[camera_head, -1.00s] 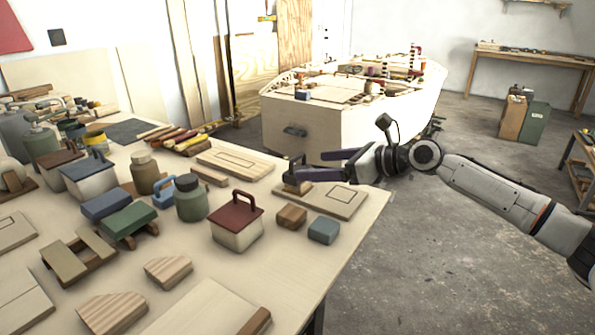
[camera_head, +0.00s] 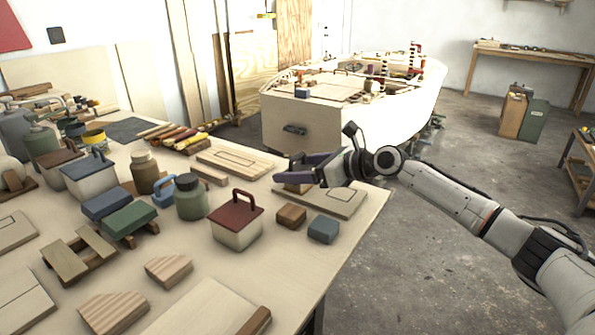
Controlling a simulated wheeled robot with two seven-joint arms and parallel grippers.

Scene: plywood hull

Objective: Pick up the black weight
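My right gripper (camera_head: 292,168) reaches in from the right over the far right corner of the workbench. Its two dark fingers show one above the other with a gap between them. A small dark handle-like shape shows at the fingertips and may belong to the black weight, but the fingers cover most of it. Beneath them a small wooden block (camera_head: 297,188) rests on a pale board (camera_head: 335,203). I cannot tell whether the fingers touch anything. My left gripper is not in view.
A white box with a red lid and handle (camera_head: 237,220), a brown block (camera_head: 291,216) and a blue-grey block (camera_head: 323,229) stand nearby. A green jar (camera_head: 190,198) is farther left. The wooden hull (camera_head: 350,125) stands behind the bench. Open floor lies right.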

